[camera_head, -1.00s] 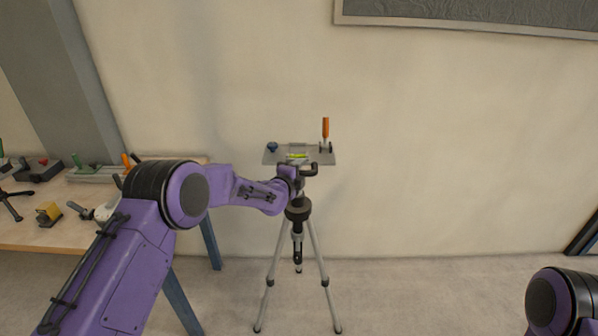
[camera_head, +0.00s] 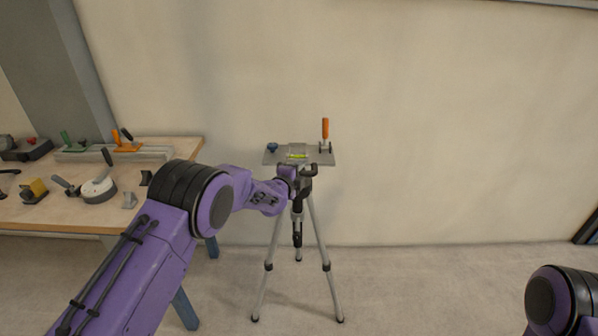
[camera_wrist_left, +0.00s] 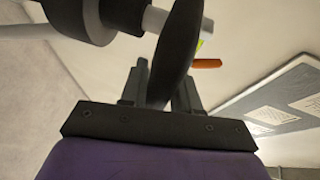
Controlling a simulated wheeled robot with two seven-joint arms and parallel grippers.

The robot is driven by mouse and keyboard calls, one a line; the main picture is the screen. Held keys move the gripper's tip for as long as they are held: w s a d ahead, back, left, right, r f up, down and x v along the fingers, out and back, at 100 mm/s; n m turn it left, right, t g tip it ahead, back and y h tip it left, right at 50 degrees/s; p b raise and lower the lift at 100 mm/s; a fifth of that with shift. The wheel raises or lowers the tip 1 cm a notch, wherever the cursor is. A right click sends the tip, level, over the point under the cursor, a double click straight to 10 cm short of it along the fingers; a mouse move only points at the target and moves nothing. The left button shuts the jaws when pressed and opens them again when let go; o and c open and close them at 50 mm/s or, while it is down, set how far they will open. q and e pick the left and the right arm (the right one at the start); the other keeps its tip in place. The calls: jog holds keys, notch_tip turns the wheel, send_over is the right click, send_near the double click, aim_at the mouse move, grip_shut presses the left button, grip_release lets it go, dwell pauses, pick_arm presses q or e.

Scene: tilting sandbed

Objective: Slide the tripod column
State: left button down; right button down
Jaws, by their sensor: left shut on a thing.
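The tripod (camera_head: 323,255) stands upright on the floor by the wall, its pale legs spread. A grey plate (camera_head: 272,158) tops its column, with a yellow-green level vial (camera_head: 297,156) on it. My left gripper (camera_head: 299,175) is at the head just under the plate. In the left wrist view, my left gripper (camera_wrist_left: 160,92) is shut on a dark, elongated handle (camera_wrist_left: 181,45). The grey column (camera_wrist_left: 160,20) and a black collar (camera_wrist_left: 85,18) show beyond the fingers. My arm hides part of the head. My right gripper is out of view.
A wooden table (camera_head: 60,213) at the left holds several tools, including a yellow block (camera_head: 35,190). An orange-handled clamp (camera_head: 325,130) and a blue knob (camera_head: 272,147) are on the plate. Floor to the tripod's right is clear.

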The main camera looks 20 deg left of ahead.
pick_arm(q)
jog(key=shift+s+f, duration=0.15)
jog(key=shift+f, duration=0.15)
jog(key=c, duration=1.2)
grip_release()
jog(key=shift+o, duration=1.1)
jog(key=shift+r, duration=0.2)
jog(key=b+v, duration=0.1)
jog(key=v, duration=0.9)
jog(key=shift+s+b, duration=0.25)
jog(key=shift+b, duration=0.05)
